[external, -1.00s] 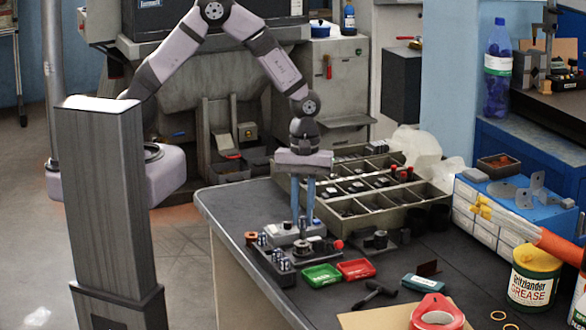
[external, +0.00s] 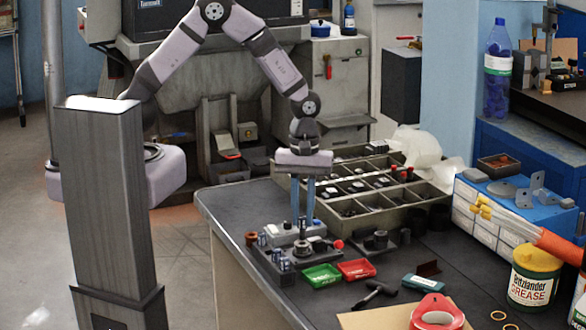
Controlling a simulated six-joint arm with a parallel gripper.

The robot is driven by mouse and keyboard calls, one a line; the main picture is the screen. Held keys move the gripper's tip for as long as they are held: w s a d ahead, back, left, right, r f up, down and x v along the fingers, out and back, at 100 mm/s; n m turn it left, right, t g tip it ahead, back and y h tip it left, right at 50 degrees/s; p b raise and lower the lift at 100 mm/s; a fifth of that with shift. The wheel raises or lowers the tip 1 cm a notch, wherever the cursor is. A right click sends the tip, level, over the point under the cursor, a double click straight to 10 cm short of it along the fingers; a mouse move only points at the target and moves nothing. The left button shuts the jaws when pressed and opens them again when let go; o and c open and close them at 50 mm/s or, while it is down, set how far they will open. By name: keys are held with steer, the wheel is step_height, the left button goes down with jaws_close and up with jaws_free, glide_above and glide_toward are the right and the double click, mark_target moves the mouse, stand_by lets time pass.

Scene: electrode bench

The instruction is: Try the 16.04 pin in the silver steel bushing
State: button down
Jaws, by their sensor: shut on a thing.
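My gripper (external: 303,222) points straight down over the fixture at the near left of the bench, with its two blue fingers close together. It is shut on a pin that is mostly hidden between the fingertips and too small to read a size on. A silver round bushing (external: 302,247) sits in the dark fixture plate just below the fingertips. I cannot tell whether the pin touches the bushing or is in its bore. A dark rack (external: 283,275) with several silver pins stands to the left of the bushing.
A green tray (external: 321,276) and a red tray (external: 356,269) lie in front of the fixture. A red knob (external: 338,244) is close to its right. A compartment organiser (external: 385,212) stands behind. A small copper-coloured ring (external: 251,238) lies at the left bench edge.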

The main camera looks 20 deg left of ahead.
mark_target(303, 224)
steer(key=shift+f+b, duration=1.05)
steer(key=shift+f, duration=0.9)
steer(key=shift+r, duration=0.15)
stand_by(1.0)
steer(key=shift+r, duration=0.2)
steer(key=r, duration=0.1)
steer(key=r+n+p, duration=0.1)
steer(key=shift+w+a+r, duration=0.3)
steer(key=shift+w+r, duration=0.05)
steer(key=shift+m, duration=0.3)
steer(key=w+a, duration=0.1)
steer(key=w, duration=0.1)
steer(key=w+a, duration=0.2)
steer(key=w, duration=0.1)
steer(key=w+a, duration=0.1)
steer(key=w, duration=0.2)
steer(key=shift+a+r, duration=0.15)
steer(key=shift+a, duration=0.2)
steer(key=w+a+m, duration=0.1)
steer(key=w+a, duration=0.3)
steer(key=a, duration=0.6)
steer(key=w+a+r, duration=0.1)
steer(key=w+a, duration=0.4)
steer(key=a, duration=0.5)
steer(key=w+a+r+m+b, duration=0.1)
steer(key=w+a, duration=0.4)
steer(key=a, duration=0.5)
steer(key=shift+a+r+m, duration=0.15)
steer(key=shift+a+m, duration=0.1)
steer(key=shift+m, duration=0.05)
